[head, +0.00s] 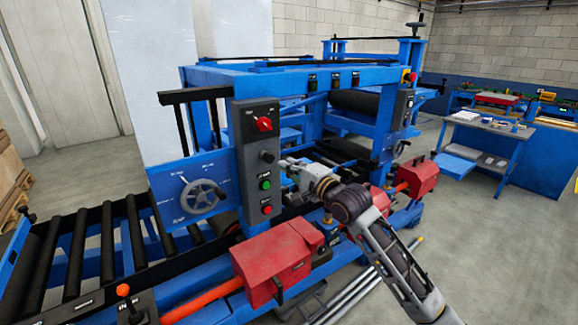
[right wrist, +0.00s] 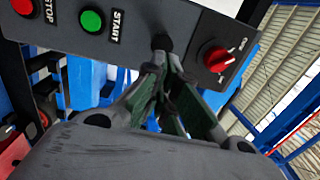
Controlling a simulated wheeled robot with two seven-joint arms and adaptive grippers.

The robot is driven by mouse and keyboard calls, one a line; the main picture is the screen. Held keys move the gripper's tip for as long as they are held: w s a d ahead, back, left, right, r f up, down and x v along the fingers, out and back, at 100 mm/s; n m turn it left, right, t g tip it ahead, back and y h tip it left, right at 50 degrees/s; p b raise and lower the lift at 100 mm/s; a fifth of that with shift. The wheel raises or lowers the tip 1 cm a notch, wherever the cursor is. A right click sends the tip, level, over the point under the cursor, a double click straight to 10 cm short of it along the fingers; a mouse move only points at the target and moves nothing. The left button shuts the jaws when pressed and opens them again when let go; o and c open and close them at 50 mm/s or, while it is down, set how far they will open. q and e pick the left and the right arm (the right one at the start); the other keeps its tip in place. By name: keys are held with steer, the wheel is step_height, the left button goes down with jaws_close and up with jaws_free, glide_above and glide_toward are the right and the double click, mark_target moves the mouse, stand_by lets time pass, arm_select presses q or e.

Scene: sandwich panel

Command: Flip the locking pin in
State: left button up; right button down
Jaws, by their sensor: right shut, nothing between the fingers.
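No part is plainly marked as the locking pin. A small lever with an orange ball (head: 122,290) stands on a dark labelled plate at the lower left of the head view. A black knob (head: 267,156) sits on the grey control panel (head: 245,190); it also shows in the right wrist view (right wrist: 161,42). My right gripper (head: 287,164) is shut and empty in front of this panel. In the right wrist view its fingertips (right wrist: 170,62) appear just by the black knob; I cannot tell whether they touch. My left gripper is not in view.
The panel also carries a red rotary switch (head: 264,124), a green start button (head: 265,185) and a red stop button (head: 267,209). A handwheel (head: 203,196) is to the left. Red boxes (head: 275,262) and roller conveyors (head: 105,240) lie below. Open floor is at right.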

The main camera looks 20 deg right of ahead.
steer(key=shift+s+d+f, duration=0.15)
steer(key=shift+s+f, duration=0.05)
steer(key=b+v, duration=0.2)
steer(key=v, duration=0.7)
stand_by(0.4)
steer(key=shift+n, duration=0.3)
stand_by(0.4)
